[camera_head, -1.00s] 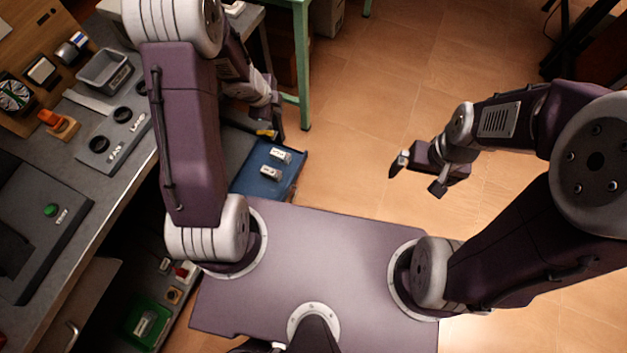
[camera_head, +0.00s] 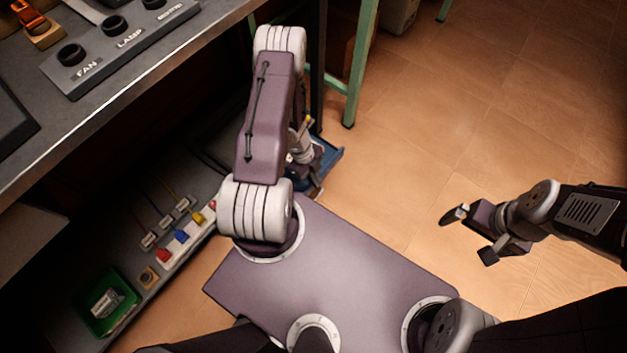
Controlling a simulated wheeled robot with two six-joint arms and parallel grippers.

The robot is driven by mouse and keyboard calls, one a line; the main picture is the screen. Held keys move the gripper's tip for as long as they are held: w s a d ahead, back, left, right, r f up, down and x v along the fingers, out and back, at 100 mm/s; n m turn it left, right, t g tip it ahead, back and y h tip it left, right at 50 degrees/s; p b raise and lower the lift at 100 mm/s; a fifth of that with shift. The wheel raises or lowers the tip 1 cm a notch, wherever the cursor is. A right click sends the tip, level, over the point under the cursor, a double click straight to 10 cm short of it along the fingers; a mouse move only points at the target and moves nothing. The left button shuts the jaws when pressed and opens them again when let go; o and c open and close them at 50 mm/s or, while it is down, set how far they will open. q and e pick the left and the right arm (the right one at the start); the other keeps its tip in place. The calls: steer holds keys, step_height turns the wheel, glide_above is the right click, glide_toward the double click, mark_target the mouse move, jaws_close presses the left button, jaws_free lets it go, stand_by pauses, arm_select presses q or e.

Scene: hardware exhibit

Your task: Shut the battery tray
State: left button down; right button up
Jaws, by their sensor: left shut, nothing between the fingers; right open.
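The blue battery tray (camera_head: 333,156) is low beside the dark space under the workbench, beyond my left arm. Only its right edge and corner show; my arm hides the rest, and no batteries are visible. My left gripper (camera_head: 308,158) is down at the tray, largely hidden behind its own arm; it is shut with nothing held. I cannot tell whether it touches the tray. My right gripper (camera_head: 473,232) is open and empty over the floor at the right, well away from the tray.
The workbench (camera_head: 130,105) with labelled knobs overhangs the left side. Below it are a green bin (camera_head: 105,303) and a panel with coloured plugs (camera_head: 181,236). A green table leg (camera_head: 361,62) stands behind the tray. The tiled floor at centre right is clear.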

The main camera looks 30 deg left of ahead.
mark_target(312, 187)
arm_select(q)
steer(key=b+x, duration=0.6)
steer(key=x, duration=0.2)
steer(key=shift+s+a+f, duration=0.1)
steer(key=shift+f, duration=0.1)
steer(key=shift+a+r, duration=0.1)
steer(key=shift+a, duration=0.2)
steer(key=a, duration=0.3)
steer(key=shift+a+r, duration=0.15)
steer(key=shift+w, duration=0.2)
